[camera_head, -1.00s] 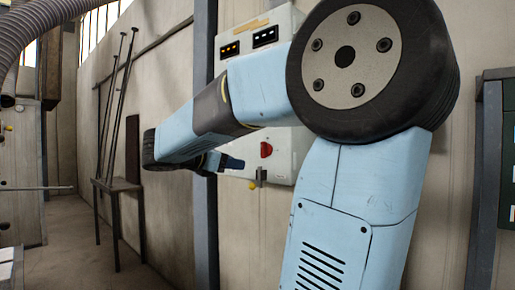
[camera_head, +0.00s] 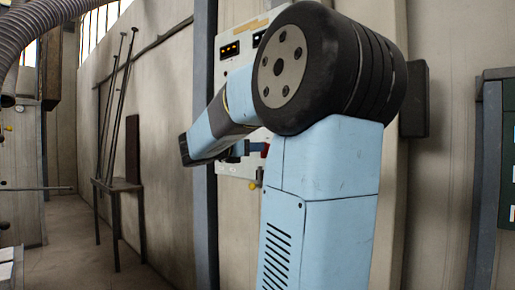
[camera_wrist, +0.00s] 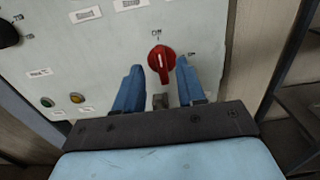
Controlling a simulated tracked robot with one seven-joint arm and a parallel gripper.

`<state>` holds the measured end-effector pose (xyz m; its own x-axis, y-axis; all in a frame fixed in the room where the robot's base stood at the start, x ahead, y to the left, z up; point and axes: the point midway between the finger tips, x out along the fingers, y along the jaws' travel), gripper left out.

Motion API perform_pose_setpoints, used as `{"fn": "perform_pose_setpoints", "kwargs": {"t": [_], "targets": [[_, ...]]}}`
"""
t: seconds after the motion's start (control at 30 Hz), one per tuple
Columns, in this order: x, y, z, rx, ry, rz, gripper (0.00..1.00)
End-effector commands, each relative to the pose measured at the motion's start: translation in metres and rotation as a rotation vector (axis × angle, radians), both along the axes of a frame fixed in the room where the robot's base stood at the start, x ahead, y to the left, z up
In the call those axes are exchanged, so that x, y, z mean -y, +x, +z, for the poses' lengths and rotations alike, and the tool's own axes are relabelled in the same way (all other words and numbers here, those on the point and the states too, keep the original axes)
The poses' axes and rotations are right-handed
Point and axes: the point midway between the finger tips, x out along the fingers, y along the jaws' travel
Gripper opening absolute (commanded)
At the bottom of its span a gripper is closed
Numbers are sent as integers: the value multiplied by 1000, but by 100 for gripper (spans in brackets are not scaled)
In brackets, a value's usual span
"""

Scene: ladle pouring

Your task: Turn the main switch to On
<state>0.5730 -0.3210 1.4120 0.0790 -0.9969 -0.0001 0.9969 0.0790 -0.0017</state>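The main switch is a red rotary knob (camera_wrist: 161,63) with a pale pointer line, on a light control panel (camera_wrist: 80,55). In the wrist view it lies just ahead of and between the two blue fingers of my gripper (camera_wrist: 159,82). The fingers are apart, with no visible contact on the knob. The pointer line runs close to upright in that view. In the head view the panel (camera_head: 228,60) is partly hidden by my arm, and only a sliver of the red knob (camera_head: 265,151) shows beside my gripper.
The panel also carries a green button (camera_wrist: 47,101), a yellow button (camera_wrist: 77,98) and a black knob (camera_wrist: 8,33). A dark shelf frame (camera_wrist: 300,75) stands at the right in the wrist view. Long rods (camera_head: 112,105) lean on the wall at left.

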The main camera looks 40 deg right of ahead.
Motion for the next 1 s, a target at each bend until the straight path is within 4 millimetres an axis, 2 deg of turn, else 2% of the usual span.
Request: {"fn": "perform_pose_setpoints", "kwargs": {"t": [0.1, 0.23, 0.63, 1.0], "targets": [[16, 1, 0, 0, -1, -2, 39], [26, 2, 0, 0, 0, -1, 39], [31, 2, 0, 1, 0, -1, 38], [31, 2, 0, 1, 0, -1, 3]]}}
